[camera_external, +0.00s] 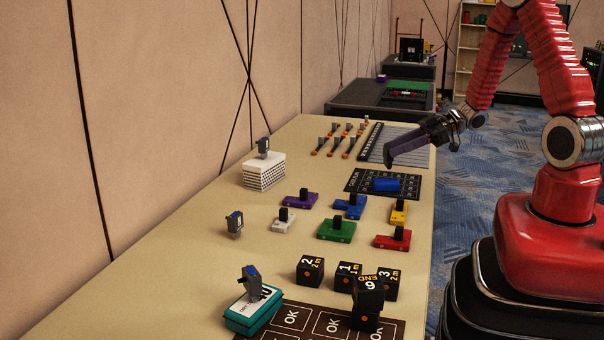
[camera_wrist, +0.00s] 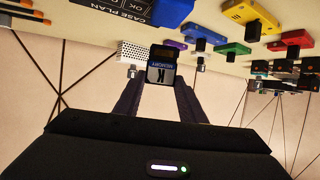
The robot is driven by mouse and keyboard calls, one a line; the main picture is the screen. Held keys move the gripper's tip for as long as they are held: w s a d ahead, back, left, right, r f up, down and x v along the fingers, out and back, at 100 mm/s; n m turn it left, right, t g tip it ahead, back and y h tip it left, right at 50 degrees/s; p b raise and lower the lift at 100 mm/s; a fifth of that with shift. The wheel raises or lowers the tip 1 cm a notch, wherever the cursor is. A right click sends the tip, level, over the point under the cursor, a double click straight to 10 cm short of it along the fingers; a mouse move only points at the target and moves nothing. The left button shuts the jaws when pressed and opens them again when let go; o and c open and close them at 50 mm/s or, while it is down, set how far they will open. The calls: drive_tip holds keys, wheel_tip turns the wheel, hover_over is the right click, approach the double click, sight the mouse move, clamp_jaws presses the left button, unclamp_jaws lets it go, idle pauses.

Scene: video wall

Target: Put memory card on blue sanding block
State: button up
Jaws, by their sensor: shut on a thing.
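My gripper (camera_external: 390,162) hangs above the far part of the table. In the wrist view its dark fingers (camera_wrist: 160,95) are closed on the memory card (camera_wrist: 163,73), a small dark piece with a blue and white label. In the external view I cannot make out the card at the fingertips. The blue sanding block (camera_external: 386,185) lies on a dark printed mat (camera_external: 356,182), below and a little in front of the gripper. A large blue block, probably the same one, shows in the wrist view (camera_wrist: 172,12). The card is apart from it.
A white perforated block (camera_external: 263,172) with a grey piece on top stands at the left. Colored knobbed blocks (camera_external: 336,230), black numbered cubes (camera_external: 310,270) and a teal box (camera_external: 253,312) are nearer. Small orange-tipped tools (camera_external: 332,148) and a striped mat (camera_external: 393,145) lie farther back.

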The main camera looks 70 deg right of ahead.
drive_tip(key=shift+f, duration=0.1)
drive_tip(key=shift+f, duration=2)
drive_tip(key=o, duration=1)
drive_tip(key=shift+f, duration=0.1)
drive_tip(key=shift+v, duration=6.05)
drive_tip(key=shift+w, duration=0.1)
